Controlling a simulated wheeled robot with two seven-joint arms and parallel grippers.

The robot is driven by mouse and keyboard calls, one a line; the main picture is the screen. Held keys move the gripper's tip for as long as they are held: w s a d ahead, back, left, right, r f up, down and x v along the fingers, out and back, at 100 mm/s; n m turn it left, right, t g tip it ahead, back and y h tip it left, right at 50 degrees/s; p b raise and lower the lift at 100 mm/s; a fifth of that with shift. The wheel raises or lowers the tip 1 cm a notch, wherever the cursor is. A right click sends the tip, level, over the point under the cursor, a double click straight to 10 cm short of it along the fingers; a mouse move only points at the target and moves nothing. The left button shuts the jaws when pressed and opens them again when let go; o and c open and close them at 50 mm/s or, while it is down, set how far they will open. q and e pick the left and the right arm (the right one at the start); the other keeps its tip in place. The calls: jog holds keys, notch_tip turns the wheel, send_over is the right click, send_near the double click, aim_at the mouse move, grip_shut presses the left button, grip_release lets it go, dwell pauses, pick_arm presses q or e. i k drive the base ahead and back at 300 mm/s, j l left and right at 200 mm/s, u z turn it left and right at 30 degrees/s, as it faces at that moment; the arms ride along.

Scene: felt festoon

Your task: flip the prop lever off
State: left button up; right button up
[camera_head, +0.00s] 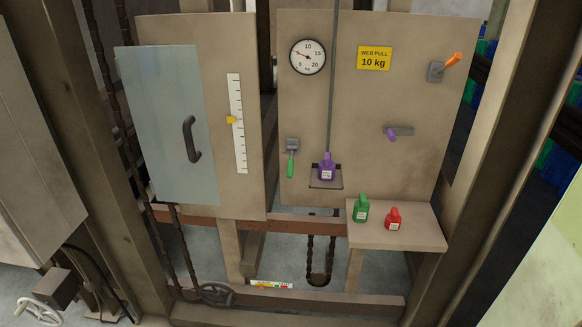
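Three levers show on the beige panel (370,100), and none has a readable label naming it the prop lever. A lever with an orange handle (453,60) on a grey box is at the upper right, its handle pointing up and right. A lever with a purple handle (390,134) on a grey bar is at the middle right. A lever with a green handle (291,165) hangs down from a grey block at the lower left of the panel. Neither of my grippers is in view.
A purple weight (326,166) sits on a small plate below a rod. Green (360,208) and red (393,218) weights stand on a shelf (430,238). A dial (307,57) and yellow "WEB PULL 10 kg" sign (374,58) are above. A blue-grey door (160,90) is left.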

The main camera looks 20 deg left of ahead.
aim_at(292, 148)
jog(key=j+z, duration=0.15)
jog(key=j, duration=0.35)
jog(key=j+z, duration=0.15)
jog(key=j, duration=0.35)
jog(key=j+z, duration=0.1)
jog(key=j, duration=0.4)
jog(key=k+j+z, duration=0.15)
jog(key=j, duration=0.3)
jog(key=j+z, duration=0.15)
jog(key=j, duration=0.35)
jog(key=k+j+z, duration=0.15)
jog(key=j, duration=0.35)
jog(key=k+j+z, duration=0.1)
jog(key=j, duration=0.35)
